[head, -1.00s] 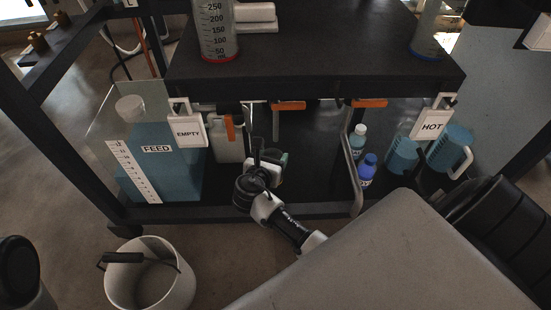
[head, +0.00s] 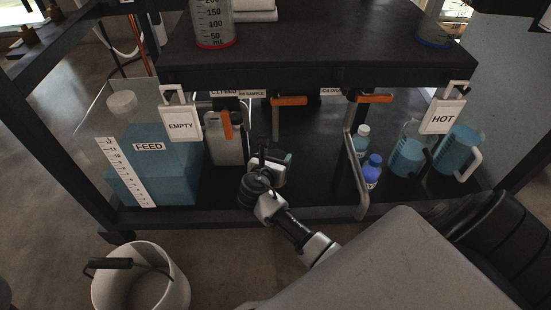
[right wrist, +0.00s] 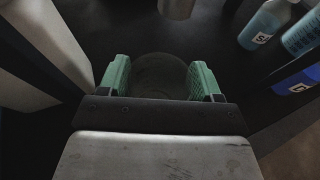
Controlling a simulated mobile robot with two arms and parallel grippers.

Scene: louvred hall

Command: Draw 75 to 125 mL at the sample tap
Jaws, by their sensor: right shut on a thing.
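My right gripper (head: 272,168) reaches in under the dark bench top. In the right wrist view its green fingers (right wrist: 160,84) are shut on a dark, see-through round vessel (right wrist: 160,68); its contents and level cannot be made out. The sample tap's label (head: 252,93) is on the bench's underside, with a horizontal orange handle (head: 290,99) beside it. The gripper is below and slightly left of this handle. A blurred metal stub (right wrist: 177,7) shows beyond the vessel; whether it is the tap spout cannot be told. My left gripper is not in view.
A FEED tank (head: 150,165) and EMPTY tag (head: 181,125) stand left. Bottles (head: 371,172), blue-filled jugs (head: 458,150), a HOT tag (head: 442,116) and a bent grey pipe (head: 352,150) are right. A white bucket (head: 175,290) is on the floor. Graduated cylinders (head: 213,25) stand on top.

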